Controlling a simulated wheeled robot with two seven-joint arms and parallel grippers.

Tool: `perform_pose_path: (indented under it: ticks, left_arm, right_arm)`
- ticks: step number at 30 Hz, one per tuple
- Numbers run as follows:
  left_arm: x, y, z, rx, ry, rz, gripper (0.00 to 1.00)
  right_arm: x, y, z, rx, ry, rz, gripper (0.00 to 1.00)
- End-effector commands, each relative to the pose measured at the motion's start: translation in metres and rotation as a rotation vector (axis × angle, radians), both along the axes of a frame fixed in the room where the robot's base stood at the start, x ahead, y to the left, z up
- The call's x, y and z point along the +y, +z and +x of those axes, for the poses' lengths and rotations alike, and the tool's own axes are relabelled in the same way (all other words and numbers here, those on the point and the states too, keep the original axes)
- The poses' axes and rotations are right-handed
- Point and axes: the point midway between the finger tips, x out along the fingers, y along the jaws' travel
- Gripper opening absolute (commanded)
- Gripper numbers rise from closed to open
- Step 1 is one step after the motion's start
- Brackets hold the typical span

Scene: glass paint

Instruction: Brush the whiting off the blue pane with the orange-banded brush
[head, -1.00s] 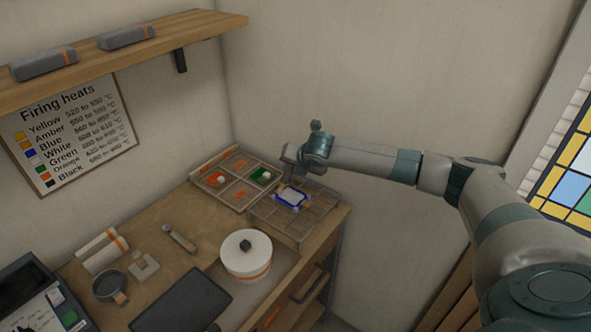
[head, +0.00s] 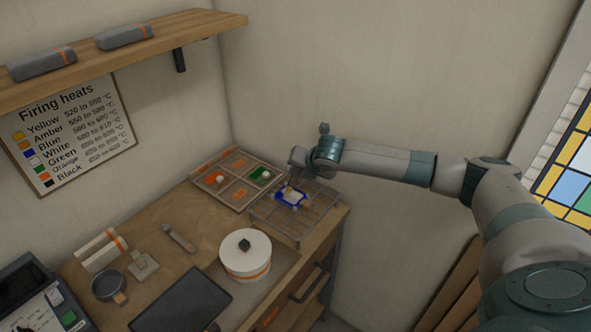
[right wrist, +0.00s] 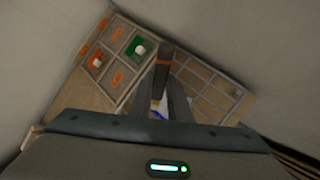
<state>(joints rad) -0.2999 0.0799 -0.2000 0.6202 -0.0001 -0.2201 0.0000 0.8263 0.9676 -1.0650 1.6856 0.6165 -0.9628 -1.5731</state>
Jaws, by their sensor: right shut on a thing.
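The blue pane (head: 282,199) lies on the wire rack (head: 316,226) at the back right of the bench. A patch of white whiting (head: 294,199) covers part of it, with blue showing around the edges. My right gripper (head: 292,184) is over the pane, shut on the brush. In the right wrist view the brush (right wrist: 165,62) stands between the fingers with an orange band; its bristle end is mostly hidden by my fingers. A little of the blue pane (right wrist: 158,114) shows below them. I cannot tell whether the bristles touch the pane. My left gripper is not in view.
A divided tray (head: 240,165) left of the rack holds an orange and a green pane, each with a white knob-like piece. A white lidded pot (head: 246,262), a dark slab (head: 182,300) and small tools stand nearer. A wall rises behind the rack.

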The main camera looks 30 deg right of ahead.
Motion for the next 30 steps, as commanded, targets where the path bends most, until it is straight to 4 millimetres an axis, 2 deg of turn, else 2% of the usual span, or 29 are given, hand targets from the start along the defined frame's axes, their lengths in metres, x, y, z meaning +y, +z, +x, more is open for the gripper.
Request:
perform_pose_path:
  ticks: [13, 30]
  left_arm:
    - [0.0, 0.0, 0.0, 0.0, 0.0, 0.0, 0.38]
    - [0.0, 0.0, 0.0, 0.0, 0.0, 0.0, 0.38]
  right_arm:
    - [-0.002, 0.0, -0.003, 0.001, -0.001, -0.001, 0.0]
    - [-0.013, 0.001, -0.028, -0.001, 0.0, -0.001, 0.0]
